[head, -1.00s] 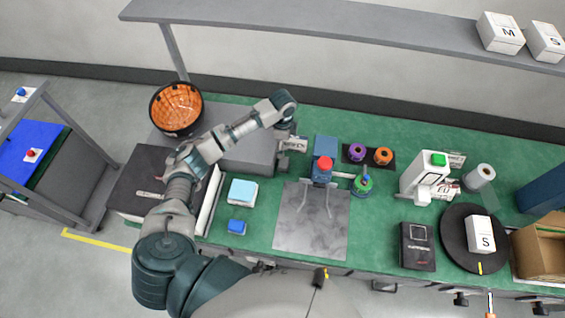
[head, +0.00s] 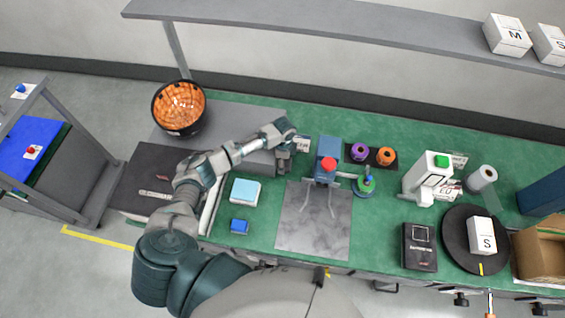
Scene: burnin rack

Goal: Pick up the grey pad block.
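I cannot pick out a block that is plainly grey. A pad-like block with a pale blue top and whitish sides (head: 245,191) lies on the green bench, left of the grey mat. My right gripper is out of view.
A grey mat (head: 312,235) lies mid-bench, with a red-topped blue device (head: 325,170) at its back edge. A black scanner-like box (head: 419,247) and a round turntable (head: 458,257) are at right.

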